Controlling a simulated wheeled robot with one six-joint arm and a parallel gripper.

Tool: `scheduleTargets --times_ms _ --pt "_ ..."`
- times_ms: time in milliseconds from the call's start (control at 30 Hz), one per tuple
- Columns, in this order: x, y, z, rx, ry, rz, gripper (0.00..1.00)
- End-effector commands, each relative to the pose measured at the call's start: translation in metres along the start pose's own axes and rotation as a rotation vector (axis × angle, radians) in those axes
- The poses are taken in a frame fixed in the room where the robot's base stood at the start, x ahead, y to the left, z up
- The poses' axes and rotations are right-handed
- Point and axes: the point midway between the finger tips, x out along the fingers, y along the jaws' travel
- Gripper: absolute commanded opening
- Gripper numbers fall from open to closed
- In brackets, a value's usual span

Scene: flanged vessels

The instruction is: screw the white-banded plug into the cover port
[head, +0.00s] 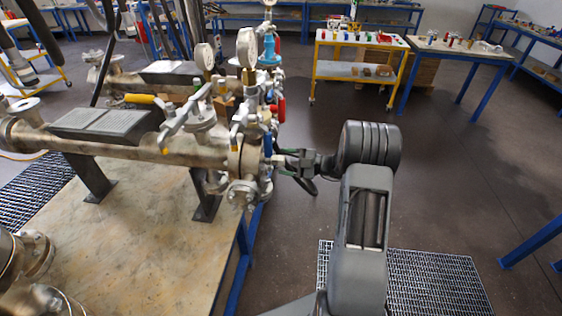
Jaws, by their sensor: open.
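My gripper (283,165) is at the right end of the horizontal steel vessel (130,148), level with its flanged end. Its jaws are open and very close to the end fittings; I cannot tell whether they touch anything. The bolted end cover (246,163) is seen nearly edge-on, crowded by valves and gauges. I cannot pick out the white-banded plug or the cover port at this size; the fittings and my gripper may hide them.
Two dial gauges (247,47) and a red handle (282,109) rise close above my gripper. The vessel stands on a bench (130,230) with a blue frame. A yellow cart (360,72) and a blue-legged table (460,50) stand behind.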

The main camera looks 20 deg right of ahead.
Motion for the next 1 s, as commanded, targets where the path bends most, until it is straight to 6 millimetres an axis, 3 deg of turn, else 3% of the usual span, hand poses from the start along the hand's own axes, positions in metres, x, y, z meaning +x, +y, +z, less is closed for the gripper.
scheduleTargets --times_ms 300,500,700,1000 --pt "-0.067 0.000 0.001 0.000 -0.004 0.002 0.66" --pt "-0.098 0.000 0.000 0.000 -0.001 0.001 0.66" --pt "-0.113 0.000 0.000 0.000 -0.001 0.000 0.66" --pt "-0.117 -0.001 -0.001 0.000 0.000 0.000 0.66"
